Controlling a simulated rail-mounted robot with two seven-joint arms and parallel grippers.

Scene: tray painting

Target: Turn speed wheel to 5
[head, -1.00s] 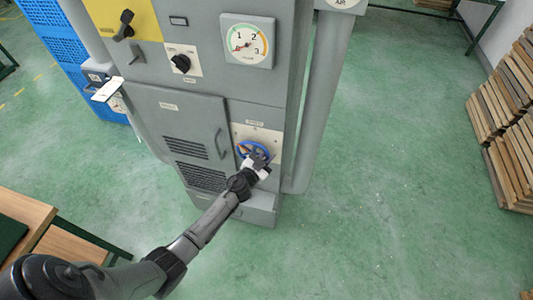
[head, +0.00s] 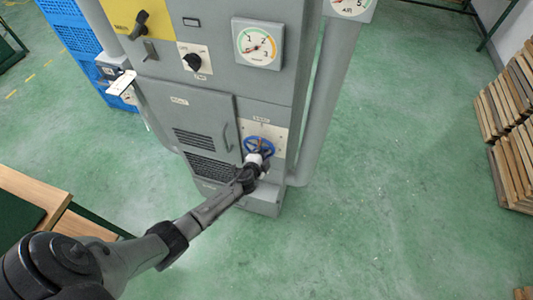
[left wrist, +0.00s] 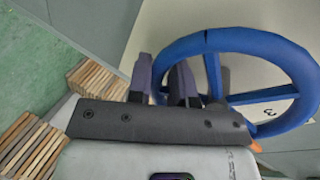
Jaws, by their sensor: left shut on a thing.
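The blue speed wheel (head: 249,142) is on a pale panel low on the front of the grey machine. In the left wrist view its blue rim and spokes (left wrist: 290,57) fill the upper right, with a label "3" behind the spokes and a bit of orange near the lower rim. My left gripper (head: 262,157) is at the wheel's lower side. Its two dark fingers (left wrist: 162,82) are shut on the rim, and the exact contact is partly hidden. My right gripper is not in view.
A round dial (head: 257,43) marked 1 to 3 is above the wheel, with a black knob (head: 193,62) to its left. A grey pipe (head: 322,110) runs down beside the machine. Wooden pallets (head: 507,140) stand at the right; the green floor between is clear.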

